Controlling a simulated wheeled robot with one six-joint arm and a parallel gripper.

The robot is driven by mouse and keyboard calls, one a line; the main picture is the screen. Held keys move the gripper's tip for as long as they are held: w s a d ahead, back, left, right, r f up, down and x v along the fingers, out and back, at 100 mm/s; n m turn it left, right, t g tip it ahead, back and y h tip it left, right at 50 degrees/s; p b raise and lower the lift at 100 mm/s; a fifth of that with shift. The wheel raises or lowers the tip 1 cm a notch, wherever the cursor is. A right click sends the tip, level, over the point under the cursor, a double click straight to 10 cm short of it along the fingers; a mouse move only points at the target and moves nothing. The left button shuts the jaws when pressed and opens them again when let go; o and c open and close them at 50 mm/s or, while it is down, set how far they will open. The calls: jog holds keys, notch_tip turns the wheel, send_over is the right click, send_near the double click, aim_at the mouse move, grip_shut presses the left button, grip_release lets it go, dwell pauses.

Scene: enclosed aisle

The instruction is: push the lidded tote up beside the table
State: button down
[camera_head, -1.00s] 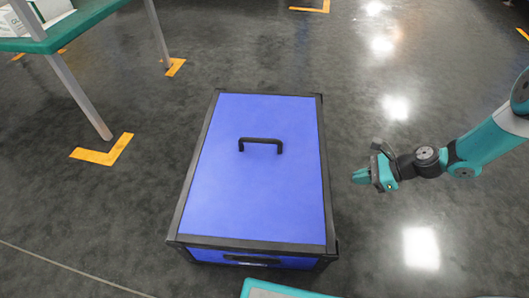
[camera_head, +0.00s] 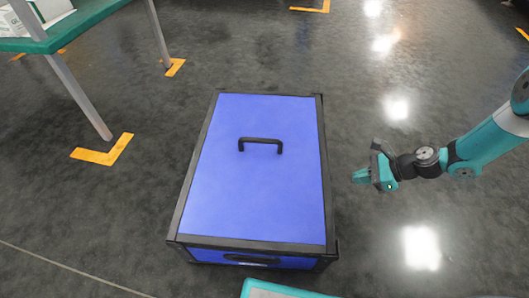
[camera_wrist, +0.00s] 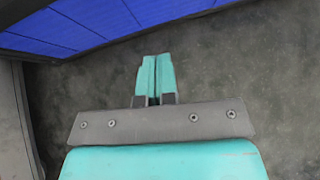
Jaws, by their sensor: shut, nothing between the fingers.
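The lidded tote (camera_head: 258,190) is a blue box with black edges and a black handle (camera_head: 260,142) on its lid. It stands on the floor in the middle of the head view, close in front of my base. Its blue side (camera_wrist: 90,22) crosses the top left of the wrist view. The table (camera_head: 75,25) has a green top and grey legs, at the upper left, apart from the tote. My gripper (camera_head: 360,176) is right of the tote with a strip of floor between them. It also shows in the wrist view (camera_wrist: 156,68), shut and empty.
Orange corner marks (camera_head: 103,151) lie on the floor around the table legs. A white box (camera_head: 18,20) sits on the table. Dark, shiny floor (camera_head: 430,110) lies open behind and to the right of the tote. A pale line (camera_head: 75,270) crosses the floor at lower left.

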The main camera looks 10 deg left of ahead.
aim_at(264, 151)
jog(key=shift+a, duration=0.1)
dwell(0.4)
jog(key=shift+a, duration=8.75)
jog(key=shift+a+b, duration=1)
jog(key=shift+a, duration=3.3)
jog(key=shift+a+b, duration=1.75)
jog(key=shift+a, duration=2.5)
jog(key=shift+d+r+p, duration=0.2)
jog(key=shift+r+p, duration=0.05)
jog(key=shift+p, duration=0.15)
jog(key=p+v, duration=0.5)
jog(key=shift+d+f, duration=0.1)
jog(key=shift+d, duration=0.25)
jog(key=shift+d+r+p, duration=0.25)
jog(key=shift+d+p, duration=0.4)
